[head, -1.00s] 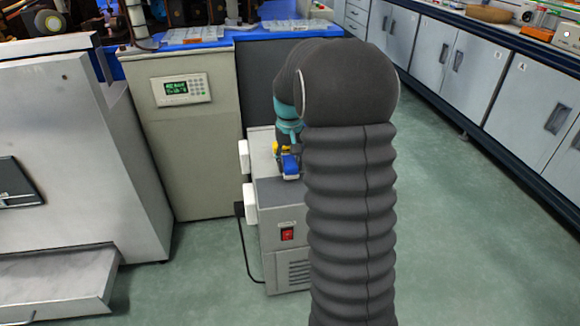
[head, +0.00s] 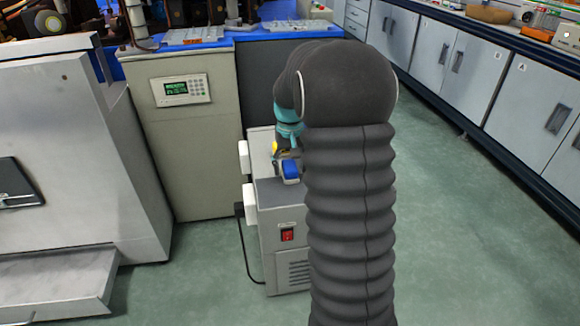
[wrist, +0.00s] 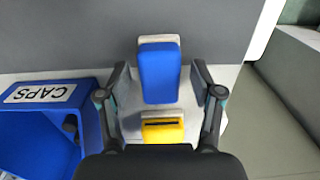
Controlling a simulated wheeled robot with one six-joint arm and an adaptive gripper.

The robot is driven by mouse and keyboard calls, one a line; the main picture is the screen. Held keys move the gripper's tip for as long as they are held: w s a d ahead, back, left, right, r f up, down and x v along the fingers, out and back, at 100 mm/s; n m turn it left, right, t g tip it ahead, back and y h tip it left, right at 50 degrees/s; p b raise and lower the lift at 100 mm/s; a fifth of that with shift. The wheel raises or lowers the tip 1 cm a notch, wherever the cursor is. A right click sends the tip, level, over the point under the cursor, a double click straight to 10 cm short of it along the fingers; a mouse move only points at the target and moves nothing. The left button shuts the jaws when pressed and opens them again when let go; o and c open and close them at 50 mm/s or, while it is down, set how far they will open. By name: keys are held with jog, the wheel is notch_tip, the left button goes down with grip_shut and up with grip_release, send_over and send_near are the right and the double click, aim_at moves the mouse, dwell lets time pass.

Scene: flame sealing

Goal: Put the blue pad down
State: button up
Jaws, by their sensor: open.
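The blue pad (wrist: 159,76), with a pale top edge, shows in the wrist view between the two fingers of my gripper (wrist: 160,80). The fingers are spread, with a visible gap on each side of the pad. In the head view the blue pad (head: 290,170) is on the grey box-shaped machine (head: 281,214), beside my gripper, which is mostly hidden by my arm. What bears the pad from below is hard to tell.
A yellow block with a dark slot (wrist: 163,129) sits just below the pad in the wrist view. A blue bin labelled CAPS (wrist: 40,130) is at the left. A beige cabinet with a keypad (head: 182,90) stands behind the machine. Floor at the right is clear.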

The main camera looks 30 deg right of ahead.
aim_at(290, 166)
notch_tip(290, 166, up, 11)
jog(key=p, duration=0.1)
jog(key=s+a+r+t, duration=0.1)
jog(key=s+a+r, duration=0.3)
jog(key=s+a, duration=0.1)
jog(key=s+a+f+n+t, duration=0.1)
jog(key=s+a, duration=0.4)
jog(key=s, duration=0.6)
jog(key=s+a+f+n+t, duration=0.1)
jog(key=s+a, duration=0.5)
jog(key=s, duration=0.6)
jog(key=n+t, duration=0.1)
jog(key=t, duration=0.1)
jog(key=shift+a+f+t, duration=0.25)
jog(key=shift+t, duration=0.05)
